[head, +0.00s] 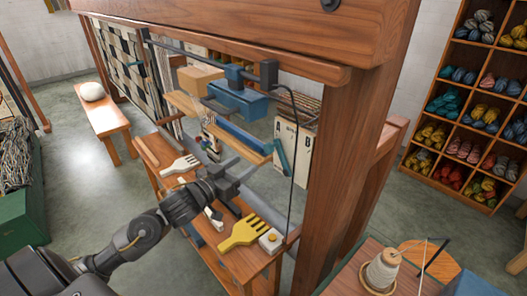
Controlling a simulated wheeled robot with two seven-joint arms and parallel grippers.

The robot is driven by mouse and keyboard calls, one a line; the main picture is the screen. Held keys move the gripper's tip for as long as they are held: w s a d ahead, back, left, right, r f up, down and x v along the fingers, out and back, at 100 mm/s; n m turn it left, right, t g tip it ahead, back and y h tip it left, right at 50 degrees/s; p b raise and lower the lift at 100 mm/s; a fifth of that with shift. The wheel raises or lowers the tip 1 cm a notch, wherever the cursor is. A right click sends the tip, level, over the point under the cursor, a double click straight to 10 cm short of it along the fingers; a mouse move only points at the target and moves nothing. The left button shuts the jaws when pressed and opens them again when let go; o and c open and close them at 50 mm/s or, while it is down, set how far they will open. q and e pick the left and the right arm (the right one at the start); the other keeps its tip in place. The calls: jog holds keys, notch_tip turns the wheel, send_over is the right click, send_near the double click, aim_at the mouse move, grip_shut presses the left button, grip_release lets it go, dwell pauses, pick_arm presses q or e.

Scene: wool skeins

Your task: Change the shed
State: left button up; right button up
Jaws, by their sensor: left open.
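A large wooden loom frame (335,150) fills the middle and right of the head view. A dark horizontal bar (205,58) runs under its top beam and ends in a dark block. A black cable (297,130) hangs from near that block toward a small pale box with a round knob (271,241). Which part changes the shed, I cannot tell. My left gripper (228,184) is open over the wooden shelf, between a cream fork-shaped beater (180,166) and a yellow one (242,233). I see nothing held in it. My right gripper is out of view.
A blue box (238,101) and a tan block (200,79) sit inside the loom. A cone of thread (382,270) stands on a table at lower right. A wool rack (465,110) stands at right. A bench (107,119) and open floor lie at left.

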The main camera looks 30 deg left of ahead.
aim_at(267, 149)
pick_arm(q)
jog(key=p+x, duration=0.1)
jog(key=x, duration=0.7)
jog(key=shift+w+p, duration=0.3)
jog(key=shift+w, duration=0.05)
jog(key=shift+w+d, duration=0.25)
jog(key=shift+w, duration=0.45)
jog(key=shift+c, duration=0.3)
jog(key=shift+a, duration=0.15)
grip_shut()
